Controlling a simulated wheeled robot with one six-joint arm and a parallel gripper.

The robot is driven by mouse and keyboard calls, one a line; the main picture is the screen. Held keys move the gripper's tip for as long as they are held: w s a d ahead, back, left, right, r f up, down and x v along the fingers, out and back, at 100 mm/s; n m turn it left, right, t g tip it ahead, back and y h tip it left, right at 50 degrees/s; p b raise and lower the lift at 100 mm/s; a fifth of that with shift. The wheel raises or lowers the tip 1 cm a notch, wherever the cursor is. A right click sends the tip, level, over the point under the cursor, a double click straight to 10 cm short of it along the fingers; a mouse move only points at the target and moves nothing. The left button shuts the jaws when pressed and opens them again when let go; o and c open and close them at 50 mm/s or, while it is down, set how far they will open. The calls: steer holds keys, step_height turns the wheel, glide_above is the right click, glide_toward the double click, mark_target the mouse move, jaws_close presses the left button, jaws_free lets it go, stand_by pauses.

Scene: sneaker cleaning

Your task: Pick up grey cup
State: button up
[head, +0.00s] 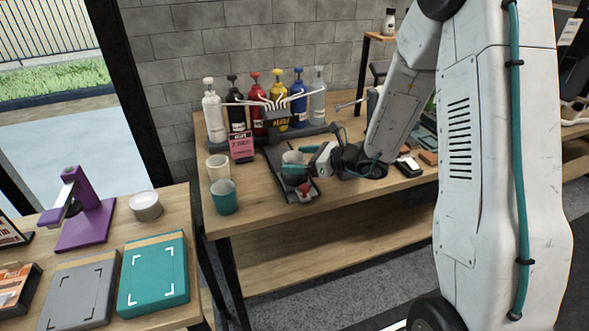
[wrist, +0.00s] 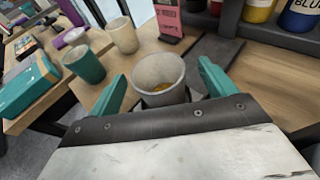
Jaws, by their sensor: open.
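The grey cup (head: 292,158) stands upright on a dark flat stand (head: 302,197) on the wooden workbench. My gripper (wrist: 160,84) is open, with one teal finger on each side of the cup. A gap shows between the cup and each finger, so it is not clasped. In the head view my gripper (head: 297,161) reaches the cup from the right. The cup's lower part is partly hidden by my gripper.
A teal cup (head: 224,199) and a cream cup (head: 218,168) stand left of the stand. A pink-and-black sign (head: 241,148) and a row of pump bottles (head: 255,103) are behind. A second table with a purple device (head: 88,215) and boxes is at left.

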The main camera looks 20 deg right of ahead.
mark_target(285, 159)
steer(key=x, duration=0.4)
steer(key=shift+s, duration=0.15)
steer(key=c, duration=1.1)
steer(key=shift+c, duration=0.2)
steer(key=shift+r, duration=0.1)
